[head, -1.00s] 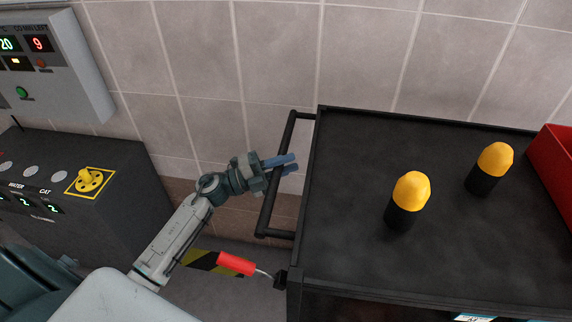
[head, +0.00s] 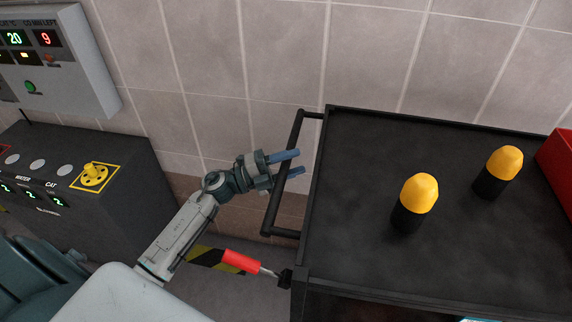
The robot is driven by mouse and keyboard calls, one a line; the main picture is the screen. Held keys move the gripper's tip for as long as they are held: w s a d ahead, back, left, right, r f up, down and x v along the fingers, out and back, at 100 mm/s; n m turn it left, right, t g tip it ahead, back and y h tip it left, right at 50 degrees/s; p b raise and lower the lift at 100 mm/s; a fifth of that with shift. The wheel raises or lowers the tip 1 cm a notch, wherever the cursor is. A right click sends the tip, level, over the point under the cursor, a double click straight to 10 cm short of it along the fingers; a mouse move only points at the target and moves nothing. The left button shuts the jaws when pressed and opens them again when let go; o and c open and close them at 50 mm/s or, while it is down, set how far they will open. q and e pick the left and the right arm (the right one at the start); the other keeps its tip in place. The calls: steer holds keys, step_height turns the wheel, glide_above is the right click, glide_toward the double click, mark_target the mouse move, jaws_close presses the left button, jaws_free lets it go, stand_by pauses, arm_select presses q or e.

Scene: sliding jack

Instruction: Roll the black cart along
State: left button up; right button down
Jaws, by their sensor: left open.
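The black cart (head: 350,240) fills the right side of the head view, with a flat top and a raised rim. Its black bar handle (head: 270,213) sticks out from the cart's left side. My left gripper (head: 296,163) is open at the handle, with its blue fingers apart. The handle bar appears to pass between the fingers; I cannot tell whether they touch it. A lever with a red grip (head: 240,261) sits at the cart's lower left corner. My right gripper is not in view.
Two yellow-capped black cylinders (head: 419,192) (head: 498,171) stand on the cart top, with a red box (head: 558,165) at its right edge. A tiled wall (head: 290,50) runs behind. A dark control console (head: 95,200) and grey panel (head: 70,60) are at left.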

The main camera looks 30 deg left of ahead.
arm_select(q)
steer(key=b+v, duration=0.4)
steer(key=v, duration=0.7)
steer(key=shift+w, duration=0.1)
